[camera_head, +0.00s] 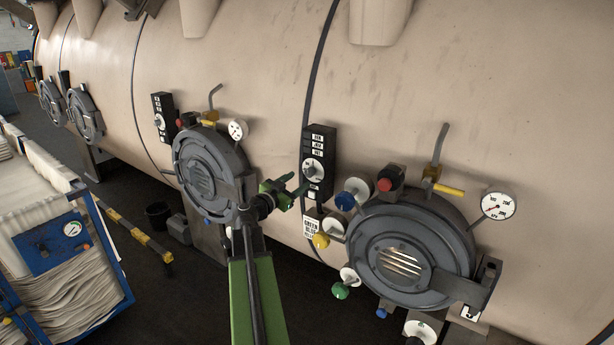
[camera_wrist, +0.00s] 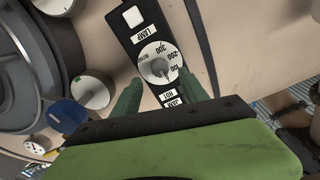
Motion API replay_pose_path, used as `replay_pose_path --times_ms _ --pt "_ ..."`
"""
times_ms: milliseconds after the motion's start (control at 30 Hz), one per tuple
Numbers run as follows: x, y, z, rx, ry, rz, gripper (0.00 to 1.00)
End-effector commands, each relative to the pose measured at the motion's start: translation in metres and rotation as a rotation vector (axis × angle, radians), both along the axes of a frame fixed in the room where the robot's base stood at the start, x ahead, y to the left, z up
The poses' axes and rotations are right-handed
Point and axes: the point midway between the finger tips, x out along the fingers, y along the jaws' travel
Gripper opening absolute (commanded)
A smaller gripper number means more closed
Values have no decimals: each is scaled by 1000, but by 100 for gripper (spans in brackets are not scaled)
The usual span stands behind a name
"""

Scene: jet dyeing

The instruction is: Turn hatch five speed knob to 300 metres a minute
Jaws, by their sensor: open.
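The speed knob (camera_head: 313,170) is a round pale dial on a black panel (camera_head: 321,145), left of the right-hand round hatch (camera_head: 411,255). In the wrist view the speed knob (camera_wrist: 160,66) shows marks 100, 200 and 300 around a grey centre; I cannot clearly tell where its pointer stands. My gripper (camera_head: 298,184) has dark green fingers and is open just in front of the panel's lower part. In the wrist view my gripper (camera_wrist: 161,78) has one finger on each side of the dial, with nothing held. Contact cannot be told.
A blue-handled valve (camera_head: 346,200), a yellow-handled valve (camera_head: 321,241) and a green-handled valve (camera_head: 340,291) sit close to the panel. A pressure gauge (camera_head: 498,206) is farther right. Another hatch (camera_head: 210,170) lies left. A cart of cloth (camera_head: 65,270) stands at far left.

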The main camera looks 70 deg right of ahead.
Motion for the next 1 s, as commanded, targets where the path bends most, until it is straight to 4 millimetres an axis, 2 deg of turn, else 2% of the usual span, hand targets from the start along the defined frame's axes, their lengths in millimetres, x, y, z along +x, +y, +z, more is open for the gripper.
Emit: replay_pose_path --times_ms 33,100,300,667,1000 --pt "-2 -15 0 1 0 -2 52" --pt "-7 -29 0 1 0 -3 52" --pt "-14 -55 0 0 0 -1 52" --pt "-16 -59 0 0 0 -1 50" --pt "-17 -59 0 1 0 -2 6"
